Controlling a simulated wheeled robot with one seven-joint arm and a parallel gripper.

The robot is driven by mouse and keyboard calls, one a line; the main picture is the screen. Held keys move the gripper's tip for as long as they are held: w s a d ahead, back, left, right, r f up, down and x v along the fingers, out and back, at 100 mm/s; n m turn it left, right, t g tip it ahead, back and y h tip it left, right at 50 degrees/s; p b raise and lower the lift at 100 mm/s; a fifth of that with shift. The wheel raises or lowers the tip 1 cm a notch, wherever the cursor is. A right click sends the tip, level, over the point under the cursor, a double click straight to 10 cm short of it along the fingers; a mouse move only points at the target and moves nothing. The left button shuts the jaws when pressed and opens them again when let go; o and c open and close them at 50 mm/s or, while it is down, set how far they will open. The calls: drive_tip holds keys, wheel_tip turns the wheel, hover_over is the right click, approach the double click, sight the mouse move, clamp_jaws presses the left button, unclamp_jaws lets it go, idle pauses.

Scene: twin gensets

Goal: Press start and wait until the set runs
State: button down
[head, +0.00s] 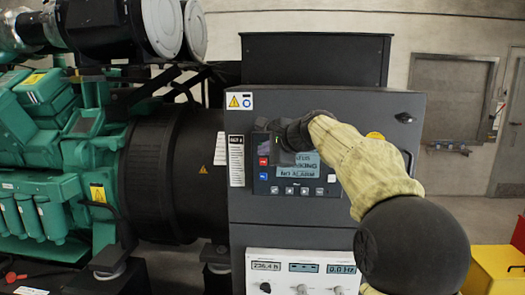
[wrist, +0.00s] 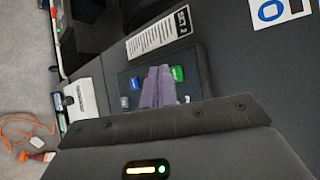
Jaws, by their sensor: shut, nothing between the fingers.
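The controller panel (head: 268,172) is on the dark grey cabinet. Its screen (head: 305,166) is partly covered by my gripper; I read "KING" and "NO ALARM". A red button (head: 263,161) and a blue button (head: 263,176) are on its left side. My gripper (head: 284,153) is shut and empty, at the panel's upper part. In the wrist view its fingers (wrist: 158,88) are over the panel, close beside a green button (wrist: 177,73). I cannot tell whether the tips touch a button. A label (wrist: 158,33) next to the panel reads "SET 2".
The green engine (head: 40,110) and black generator housing (head: 160,170) stand at left. A yellow box (head: 495,270) is at lower right. An orange cord (wrist: 22,125) lies on the floor.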

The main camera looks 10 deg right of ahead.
drive_tip(key=shift+s, duration=0.15)
drive_tip(key=s+b, duration=0.1)
drive_tip(key=s, duration=0.1)
drive_tip(key=s+a+b, duration=0.2)
drive_tip(key=s, duration=0.1)
drive_tip(key=shift+s, duration=0.3)
idle(0.4)
drive_tip(key=shift+d, duration=0.1)
